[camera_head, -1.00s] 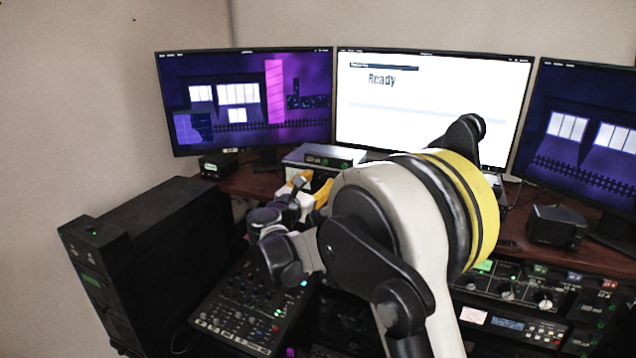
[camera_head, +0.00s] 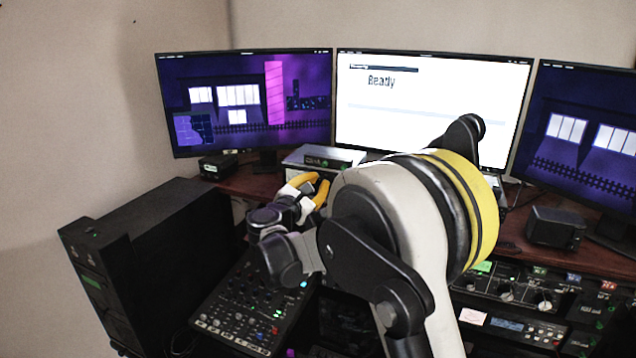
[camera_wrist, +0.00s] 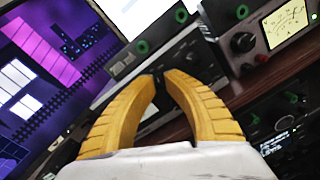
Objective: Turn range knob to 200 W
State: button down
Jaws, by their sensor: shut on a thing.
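My gripper (camera_head: 321,180), with yellow fingers, reaches the front of a grey box (camera_head: 297,156) under the left and middle screens. In the wrist view the fingertips (camera_wrist: 159,77) close together on a small dark knob (camera_wrist: 159,74) on the front of this box (camera_wrist: 178,52). I take this to be the range knob. It is mostly hidden between the fingertips, and its pointer and scale marks cannot be read. The middle screen (camera_head: 440,95) shows "Ready".
A mixer panel (camera_head: 240,310) lies below my arm, and a black tower (camera_head: 150,260) stands left. A small speaker (camera_head: 555,228) is at the right.

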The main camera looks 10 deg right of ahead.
jog(key=m, duration=0.4)
jog(key=shift+m, duration=0.4)
dwell(0.4)
jog(key=c, duration=1.3)
grip_release()
jog(key=shift+c, duration=0.2)
jog(key=shift+s, duration=0.1)
jog(key=v, duration=1.2)
jog(key=shift+d+r, duration=0.1)
